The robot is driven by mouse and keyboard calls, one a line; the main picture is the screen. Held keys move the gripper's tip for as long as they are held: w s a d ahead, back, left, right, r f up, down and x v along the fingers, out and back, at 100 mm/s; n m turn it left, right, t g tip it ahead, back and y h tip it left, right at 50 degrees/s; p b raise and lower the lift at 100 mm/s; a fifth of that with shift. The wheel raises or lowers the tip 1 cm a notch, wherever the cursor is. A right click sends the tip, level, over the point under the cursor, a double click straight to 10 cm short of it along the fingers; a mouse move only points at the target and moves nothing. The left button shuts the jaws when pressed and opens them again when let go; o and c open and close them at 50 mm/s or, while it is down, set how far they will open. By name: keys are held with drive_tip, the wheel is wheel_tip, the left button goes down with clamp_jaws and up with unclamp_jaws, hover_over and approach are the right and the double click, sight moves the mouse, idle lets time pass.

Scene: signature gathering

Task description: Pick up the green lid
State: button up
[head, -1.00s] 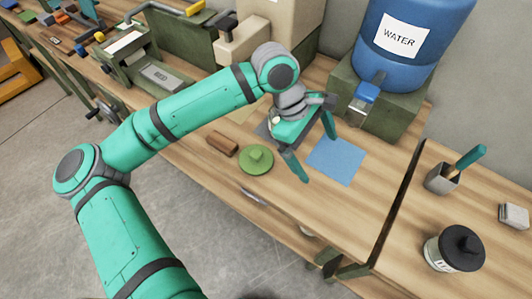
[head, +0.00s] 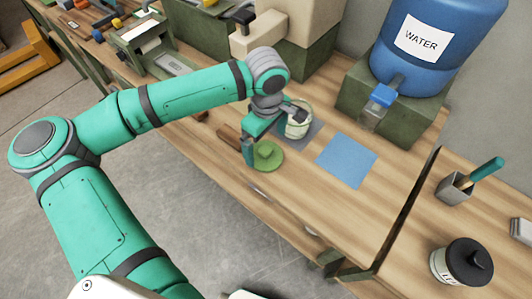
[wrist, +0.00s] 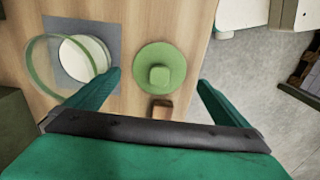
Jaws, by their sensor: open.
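The green lid (head: 266,157) is a round disc with a raised knob, lying flat on the wooden workbench near its front edge. In the wrist view the lid (wrist: 160,72) lies ahead of my gripper (wrist: 158,88), in line with the gap between the two spread fingers. My gripper (head: 258,145) is open and empty, above and beside the lid in the head view, with one finger partly in front of it. A clear glass jar with a green rim (head: 298,124) stands on a dark grey square (wrist: 108,38) beside the lid.
A brown block (head: 228,133) lies close to the lid. A blue square sheet (head: 346,162) lies to the right. A blue water container (head: 430,40) stands on a green box behind. A pen cup (head: 454,187) and a black-lidded jar (head: 462,263) stand on the right-hand bench.

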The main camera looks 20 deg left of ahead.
sight(265, 150)
wheel_tip(265, 150, down, 5)
drive_tip(key=shift+a, duration=0.15)
drive_tip(key=shift+w, duration=0.1)
drive_tip(key=c, duration=0.9)
